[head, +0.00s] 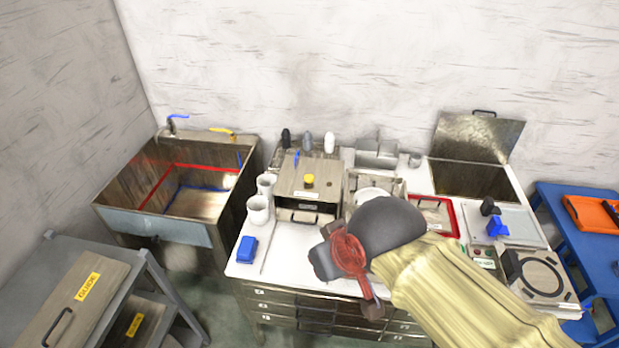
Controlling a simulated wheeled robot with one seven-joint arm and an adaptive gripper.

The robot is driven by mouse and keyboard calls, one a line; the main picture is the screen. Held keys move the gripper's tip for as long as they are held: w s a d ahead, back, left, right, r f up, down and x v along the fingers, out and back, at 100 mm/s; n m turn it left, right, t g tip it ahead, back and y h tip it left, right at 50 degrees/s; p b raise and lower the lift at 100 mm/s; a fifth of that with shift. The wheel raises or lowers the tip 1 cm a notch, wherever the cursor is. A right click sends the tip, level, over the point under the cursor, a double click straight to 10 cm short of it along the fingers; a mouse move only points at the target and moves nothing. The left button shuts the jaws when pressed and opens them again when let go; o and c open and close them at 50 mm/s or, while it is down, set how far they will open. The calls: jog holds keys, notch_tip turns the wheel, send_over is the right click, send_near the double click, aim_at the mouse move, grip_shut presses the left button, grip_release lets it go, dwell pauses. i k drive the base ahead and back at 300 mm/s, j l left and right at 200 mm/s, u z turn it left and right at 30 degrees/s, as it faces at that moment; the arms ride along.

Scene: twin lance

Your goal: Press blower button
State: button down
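My arm reaches in from the lower right over the white worktop (250,275). My gripper (345,270), dark grey and red, hangs over its front middle; its fingertips are not clear, so I cannot tell if it is open or shut. No button carries a readable blower label. A yellow round knob or button (309,181) sits on top of a metal box (293,177), behind and left of my gripper. A small panel (484,258) with a red and a green spot lies right of my arm. My gripper appears apart from both.
A metal sink (150,228) stands at the left. White cups (258,210) and a blue block (246,249) are on the worktop's left. A red-rimmed tray (455,217) and a round-topped device (540,274) are right. A raised lid (478,137) stands behind.

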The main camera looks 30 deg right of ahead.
aim_at(308, 178)
jog(key=i+l, duration=0.25)
jog(key=i, duration=0.15)
jog(key=i+j+z, duration=0.1)
jog(key=z, duration=1.6)
jog(key=i+j, duration=0.1)
jog(key=j, duration=0.5)
